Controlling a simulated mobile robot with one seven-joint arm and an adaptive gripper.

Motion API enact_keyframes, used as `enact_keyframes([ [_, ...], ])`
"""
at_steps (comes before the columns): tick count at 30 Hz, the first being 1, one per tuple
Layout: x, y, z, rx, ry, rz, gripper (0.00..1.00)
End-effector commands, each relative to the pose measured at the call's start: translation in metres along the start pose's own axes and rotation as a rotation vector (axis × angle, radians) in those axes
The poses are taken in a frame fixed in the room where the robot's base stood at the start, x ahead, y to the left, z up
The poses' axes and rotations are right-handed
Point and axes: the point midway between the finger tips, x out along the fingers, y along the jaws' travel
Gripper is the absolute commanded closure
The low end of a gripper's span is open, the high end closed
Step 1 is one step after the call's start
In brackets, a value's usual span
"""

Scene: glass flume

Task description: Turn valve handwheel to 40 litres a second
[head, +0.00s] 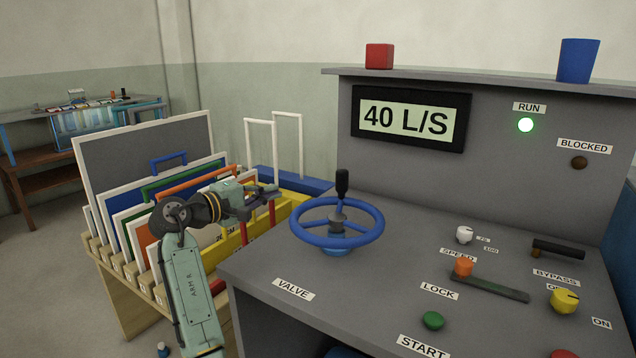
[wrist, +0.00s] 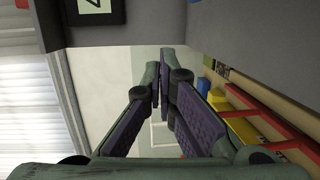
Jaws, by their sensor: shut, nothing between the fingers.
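The valve handwheel (head: 338,222) is a blue ring with spokes and a black knob (head: 342,184) standing up from it, on the grey console top above the VALVE label (head: 293,289). The display (head: 408,119) on the console's upright panel reads 40 L/S. My gripper (head: 272,189) is left of the handwheel, apart from it, over the rack side. In the wrist view my gripper (wrist: 163,88) has its fingers together with nothing between them. The handwheel does not show in the wrist view.
The RUN lamp (head: 525,125) glows green; the BLOCKED lamp (head: 579,163) is dark. A red block (head: 379,56) and a blue cup (head: 578,61) stand on the console's ledge. A wooden rack (head: 147,292) of framed panels stands left, close to my arm.

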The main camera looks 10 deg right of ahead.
Motion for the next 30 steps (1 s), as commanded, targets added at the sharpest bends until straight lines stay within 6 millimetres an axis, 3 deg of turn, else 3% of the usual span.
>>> enact_keyframes([
  [6,-0.011,0.014,0.039,0.005,0.110,0.070,1.00],
  [13,-0.006,0.023,0.049,0.003,0.129,0.093,1.00],
  [17,0.012,0.026,0.047,0.003,0.127,0.092,1.00],
  [28,0.089,0.034,0.037,0.004,0.127,0.090,1.00],
  [30,0.091,0.033,0.051,0.007,0.128,0.092,1.00],
])
